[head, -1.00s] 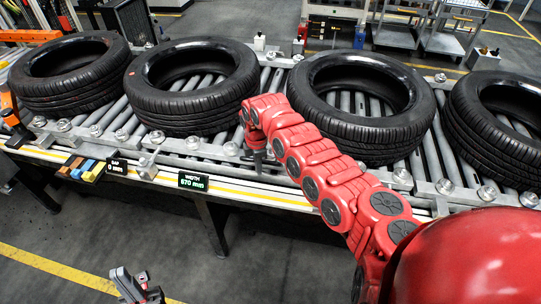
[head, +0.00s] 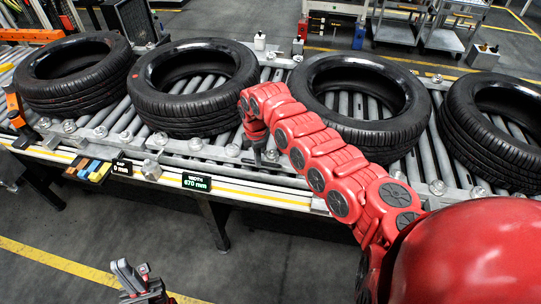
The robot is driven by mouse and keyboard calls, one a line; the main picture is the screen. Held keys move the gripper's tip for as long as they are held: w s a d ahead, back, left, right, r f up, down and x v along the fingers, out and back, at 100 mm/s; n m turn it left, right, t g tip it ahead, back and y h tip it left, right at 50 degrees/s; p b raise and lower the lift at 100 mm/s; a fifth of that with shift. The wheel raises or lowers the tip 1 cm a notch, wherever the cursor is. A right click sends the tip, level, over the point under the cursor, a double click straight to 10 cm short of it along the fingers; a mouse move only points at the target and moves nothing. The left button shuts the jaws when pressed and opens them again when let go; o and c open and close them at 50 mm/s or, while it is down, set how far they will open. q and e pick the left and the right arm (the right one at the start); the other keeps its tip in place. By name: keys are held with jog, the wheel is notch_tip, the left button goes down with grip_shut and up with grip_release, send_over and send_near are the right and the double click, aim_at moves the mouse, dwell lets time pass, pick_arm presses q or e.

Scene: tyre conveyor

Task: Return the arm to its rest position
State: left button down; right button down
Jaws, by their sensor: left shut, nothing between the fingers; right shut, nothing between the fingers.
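My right arm reaches in from the lower right, red and jointed, over the near edge of the conveyor. Its gripper (head: 268,156) is small in the picture, shut and empty, pointing down above the near rail between the second and third tyres. It appears apart from both tyres. My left gripper (head: 127,270) shows at the bottom edge, left of centre, shut and empty, low in front of the conveyor. Most of the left arm is out of view.
A roller conveyor (head: 108,113) spans the picture. It carries several black tyres, including the second tyre (head: 190,106) and third tyre (head: 370,128). A display (head: 196,182) reads 670 mm. The floor in front is clear.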

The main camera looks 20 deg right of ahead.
jog(key=shift+r, duration=0.9)
jog(key=shift+f, duration=0.1)
